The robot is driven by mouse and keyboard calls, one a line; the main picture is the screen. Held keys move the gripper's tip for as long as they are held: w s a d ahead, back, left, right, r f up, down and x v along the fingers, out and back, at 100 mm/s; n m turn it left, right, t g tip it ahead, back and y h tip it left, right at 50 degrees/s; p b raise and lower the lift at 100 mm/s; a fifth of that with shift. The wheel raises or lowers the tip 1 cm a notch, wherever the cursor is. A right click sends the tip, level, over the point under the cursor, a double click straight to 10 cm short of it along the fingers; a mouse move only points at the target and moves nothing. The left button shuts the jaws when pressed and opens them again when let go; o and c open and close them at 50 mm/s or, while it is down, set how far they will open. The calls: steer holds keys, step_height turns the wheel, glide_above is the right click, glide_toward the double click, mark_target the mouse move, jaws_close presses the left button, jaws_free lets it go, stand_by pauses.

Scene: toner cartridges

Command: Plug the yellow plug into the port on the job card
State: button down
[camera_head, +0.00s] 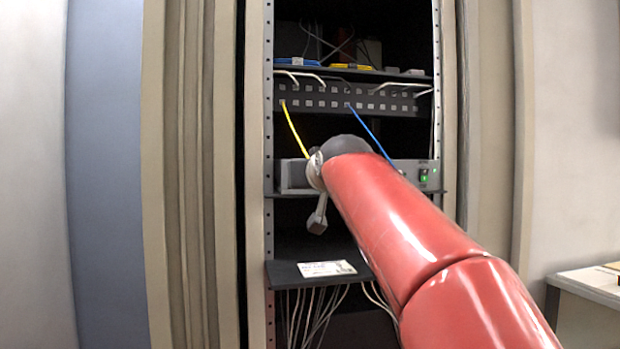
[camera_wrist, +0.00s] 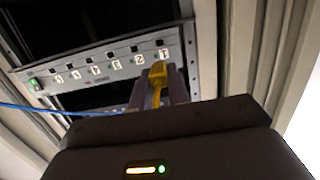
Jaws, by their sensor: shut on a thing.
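In the wrist view my gripper (camera_wrist: 158,88) is shut on the yellow plug (camera_wrist: 157,74), which points at the grey panel (camera_wrist: 100,68) with a row of numbered ports. The plug tip lies just below the end label, which looks like an upside-down 1, and its small dark port (camera_wrist: 159,43). I cannot tell whether the tip touches the panel. In the head view the yellow cable (camera_head: 294,130) runs from the patch panel down behind my red arm, which hides the plug and fingers. The job card (camera_head: 326,268) lies on the lower shelf; its print is too small to read.
A blue cable (camera_head: 372,132) runs from the patch panel (camera_head: 315,88) behind my arm. It crosses left of my gripper in the wrist view (camera_wrist: 60,110). A green light (camera_head: 424,177) shows on the grey unit. White cables hang below the shelf. Rack posts (camera_head: 268,130) flank the opening.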

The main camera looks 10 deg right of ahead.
steer(key=shift+w+f+p, duration=0.15)
steer(key=shift+w+f, duration=0.15)
steer(key=shift+w, duration=0.45)
steer(key=shift+w+f+p, duration=0.15)
steer(key=shift+w+f, duration=0.1)
steer(key=shift+w, duration=0.5)
steer(key=shift+w+f+p, duration=0.15)
steer(key=shift+w+f, duration=0.15)
steer(key=shift+w, duration=0.45)
steer(key=shift+w+p, duration=0.65)
steer(key=shift+w, duration=0.35)
steer(key=shift+w+p, duration=0.3)
steer(key=shift+w, duration=1.35)
stand_by(1.0)
steer(key=c, duration=1.3)
jaws_free()
steer(key=shift+o, duration=0.2)
steer(key=shift+s, duration=0.1)
